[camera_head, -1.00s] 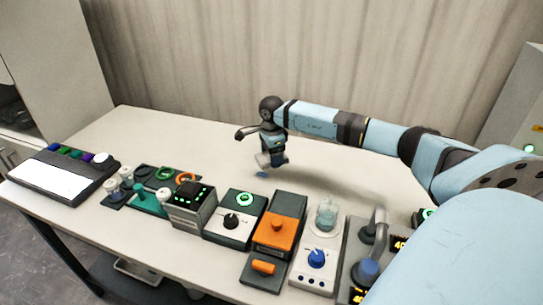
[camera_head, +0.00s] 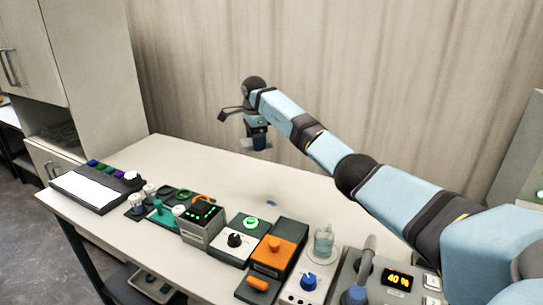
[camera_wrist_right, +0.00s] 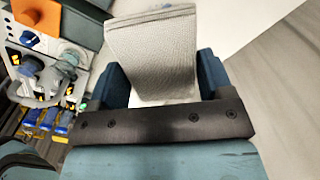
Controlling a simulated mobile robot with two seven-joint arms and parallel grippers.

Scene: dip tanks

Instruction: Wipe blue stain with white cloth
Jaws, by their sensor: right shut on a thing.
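A small blue stain (camera_head: 271,203) lies on the pale table top (camera_head: 232,176), behind the row of devices. My right gripper (camera_head: 259,142) is above the far part of the table, beyond the stain and up-left of it in the head view. It is shut on the white cloth (camera_wrist_right: 153,50), which fills the space between its blue fingers in the right wrist view. In the head view only a small pale part of the cloth shows below the fingers, clear of the stain. My left gripper is not in view.
Devices line the front of the table: a white pad (camera_head: 87,188), a black box with green lights (camera_head: 203,222), an orange-topped unit (camera_head: 275,254) and a glass beaker (camera_head: 323,243). The table behind them is clear. A curtain (camera_head: 330,80) hangs behind.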

